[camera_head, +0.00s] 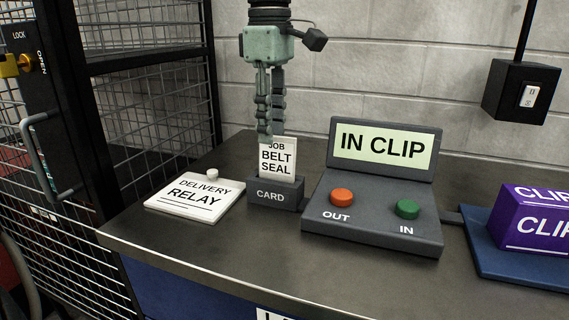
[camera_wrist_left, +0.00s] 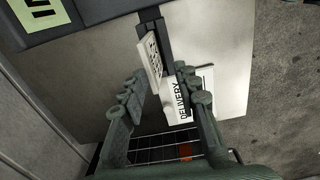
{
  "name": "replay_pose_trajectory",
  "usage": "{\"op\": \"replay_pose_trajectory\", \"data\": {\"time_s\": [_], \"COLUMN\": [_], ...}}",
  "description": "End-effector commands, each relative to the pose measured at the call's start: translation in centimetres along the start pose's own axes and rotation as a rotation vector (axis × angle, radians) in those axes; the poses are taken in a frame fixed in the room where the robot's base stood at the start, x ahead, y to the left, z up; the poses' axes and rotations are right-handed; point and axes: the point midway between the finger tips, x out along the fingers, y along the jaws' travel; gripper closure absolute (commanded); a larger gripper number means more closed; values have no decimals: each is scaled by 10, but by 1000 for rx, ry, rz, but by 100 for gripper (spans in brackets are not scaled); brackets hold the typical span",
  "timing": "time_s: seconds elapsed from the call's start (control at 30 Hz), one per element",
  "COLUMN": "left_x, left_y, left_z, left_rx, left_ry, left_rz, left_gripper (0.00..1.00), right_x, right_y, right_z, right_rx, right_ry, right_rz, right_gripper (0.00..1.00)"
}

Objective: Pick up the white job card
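The white job card (camera_head: 277,160), printed "JOB BELT SEAL", stands upright in the dark grey card holder (camera_head: 272,194). It also shows in the left wrist view (camera_wrist_left: 151,58), seen nearly edge-on. My left gripper (camera_head: 270,132) points down from above, its fingertips at the top edge of the card. In the left wrist view, my left gripper (camera_wrist_left: 160,72) is open, with the card's upper part lying ahead between its fingers and a gap visible beside it. Whether a finger touches the card I cannot tell. My right gripper is not in view.
A white "DELIVERY RELAY" plate (camera_head: 195,193) with a knob lies left of the holder. A grey "IN CLIP" console (camera_head: 378,205) with orange and green buttons stands right. A purple box (camera_head: 535,222) sits on a blue base at far right. A mesh cage door (camera_head: 45,140) is left.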

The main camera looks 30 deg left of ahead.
Motion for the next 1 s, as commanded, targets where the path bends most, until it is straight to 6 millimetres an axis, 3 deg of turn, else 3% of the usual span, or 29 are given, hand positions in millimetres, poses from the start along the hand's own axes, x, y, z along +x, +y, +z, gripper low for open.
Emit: {"op": "replay_pose_trajectory", "data": {"time_s": [0.47,0.77,1.0], "left_x": [64,70,69], "left_y": [5,5,5], "left_z": [4,4,4], "left_rx": [2,1,1], "left_ry": [0,0,0], "left_rz": [-4,-1,-1], "left_gripper": [69,69,96], "right_x": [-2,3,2], "right_y": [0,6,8], "right_z": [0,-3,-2], "right_rx": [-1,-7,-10], "right_ry": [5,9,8], "right_rz": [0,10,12], "right_gripper": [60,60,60]}}
